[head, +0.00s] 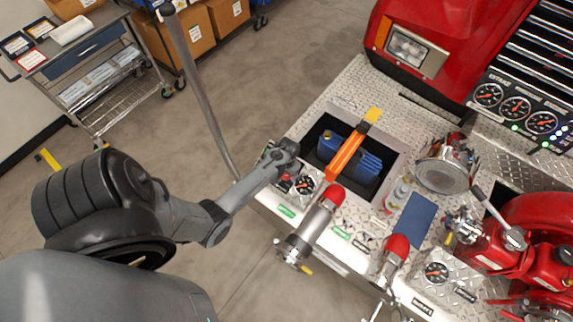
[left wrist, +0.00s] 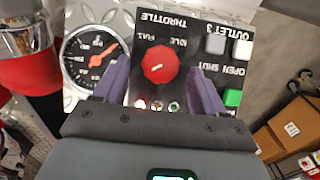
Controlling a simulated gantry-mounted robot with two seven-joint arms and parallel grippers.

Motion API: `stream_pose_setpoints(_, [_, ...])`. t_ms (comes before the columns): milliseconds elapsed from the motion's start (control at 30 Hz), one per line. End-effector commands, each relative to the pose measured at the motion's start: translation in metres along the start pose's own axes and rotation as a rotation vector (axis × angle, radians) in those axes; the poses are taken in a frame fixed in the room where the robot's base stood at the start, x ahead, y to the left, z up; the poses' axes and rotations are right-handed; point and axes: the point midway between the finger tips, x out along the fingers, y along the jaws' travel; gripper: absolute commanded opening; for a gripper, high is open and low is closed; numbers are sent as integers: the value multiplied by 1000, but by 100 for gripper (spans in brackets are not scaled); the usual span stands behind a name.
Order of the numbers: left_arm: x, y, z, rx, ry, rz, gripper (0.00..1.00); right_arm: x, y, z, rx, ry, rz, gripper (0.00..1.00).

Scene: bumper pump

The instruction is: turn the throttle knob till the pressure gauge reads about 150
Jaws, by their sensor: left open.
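The red round throttle knob (left wrist: 160,66) sits on a black panel (left wrist: 160,20) marked THROTTLE, IDLE and FULL, seen upside down in the left wrist view. My left gripper (left wrist: 158,72) is open, with a purple finger on each side of the knob; contact is unclear. In the head view my left gripper (head: 287,155) covers most of the knob beside the gauge (head: 304,184).
Grey and green outlet buttons (left wrist: 232,97) are close to one finger. A red-tipped metal nozzle (head: 318,218) stands beside the gauge in the head view. A cart (head: 85,65) stands apart at upper left.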

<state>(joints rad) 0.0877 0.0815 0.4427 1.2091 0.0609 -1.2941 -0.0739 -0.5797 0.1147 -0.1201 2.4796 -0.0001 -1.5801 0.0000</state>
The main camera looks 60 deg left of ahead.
Motion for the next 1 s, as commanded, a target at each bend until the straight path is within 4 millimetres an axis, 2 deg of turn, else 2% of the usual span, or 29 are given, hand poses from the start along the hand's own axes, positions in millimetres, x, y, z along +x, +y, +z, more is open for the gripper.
stream_pose_setpoints(300, [-54,0,-1,0,4,-1,71,-2,0,0,0,0,0,71])
stream_pose_setpoints(500, [-79,0,0,1,2,-1,71,-1,1,0,-3,-1,2,71])
stream_pose_setpoints(700, [-89,0,0,0,1,0,71,0,2,1,-9,-2,7,71])
stream_pose_setpoints(1000, [-90,0,0,0,1,0,71,-1,2,1,-9,-2,7,71])
